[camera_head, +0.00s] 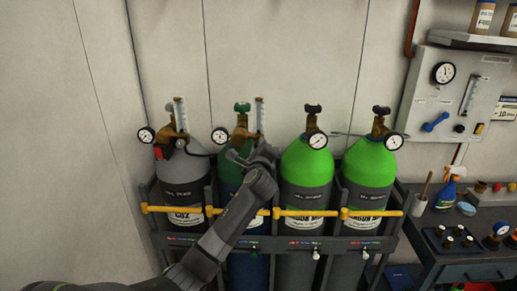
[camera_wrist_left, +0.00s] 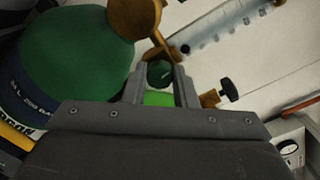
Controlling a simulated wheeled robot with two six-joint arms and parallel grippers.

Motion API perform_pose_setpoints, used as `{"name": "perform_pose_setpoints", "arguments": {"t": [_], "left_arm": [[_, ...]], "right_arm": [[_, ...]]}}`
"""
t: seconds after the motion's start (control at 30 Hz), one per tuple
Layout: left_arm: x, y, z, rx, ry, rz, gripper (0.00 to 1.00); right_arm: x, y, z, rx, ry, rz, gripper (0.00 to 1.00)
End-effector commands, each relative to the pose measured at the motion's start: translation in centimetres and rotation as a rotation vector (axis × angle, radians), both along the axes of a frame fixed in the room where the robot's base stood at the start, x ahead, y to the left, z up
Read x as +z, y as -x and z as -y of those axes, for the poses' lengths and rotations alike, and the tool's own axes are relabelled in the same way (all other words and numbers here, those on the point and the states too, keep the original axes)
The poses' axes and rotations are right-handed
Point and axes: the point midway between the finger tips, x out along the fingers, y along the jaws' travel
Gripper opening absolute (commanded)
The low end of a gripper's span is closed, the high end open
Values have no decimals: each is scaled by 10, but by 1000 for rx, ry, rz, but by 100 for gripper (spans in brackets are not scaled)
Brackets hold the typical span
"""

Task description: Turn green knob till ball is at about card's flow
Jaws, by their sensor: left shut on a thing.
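My left gripper (camera_head: 262,153) reaches the dark green cylinder (camera_head: 229,174), below its clear flowmeter tube (camera_head: 260,115). In the left wrist view, my left gripper (camera_wrist_left: 161,88) is shut with a dark green round knob (camera_wrist_left: 159,72) between its fingertips. A bright green patch (camera_wrist_left: 158,99) also shows between the fingers. The flowmeter tube (camera_wrist_left: 225,27) runs to the upper right there; I cannot make out the ball's height. A small white card (camera_head: 506,110) with a blue top hangs at the right wall, reading about 10. My right gripper is out of view.
A grey cylinder (camera_head: 180,182) stands left and two bright green cylinders (camera_head: 307,168) right, behind yellow bars (camera_head: 305,214). A wall panel (camera_head: 453,95) has a gauge and another flowmeter. A bench (camera_head: 445,275) with a spray bottle (camera_head: 447,190) stands right.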

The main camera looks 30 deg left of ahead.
Motion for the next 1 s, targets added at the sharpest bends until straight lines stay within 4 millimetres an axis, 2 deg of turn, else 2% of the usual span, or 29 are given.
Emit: {"name": "perform_pose_setpoints", "arguments": {"t": [1.0], "left_arm": [[-3,0,-1,3,795,484,2]], "right_arm": [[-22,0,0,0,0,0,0]]}}
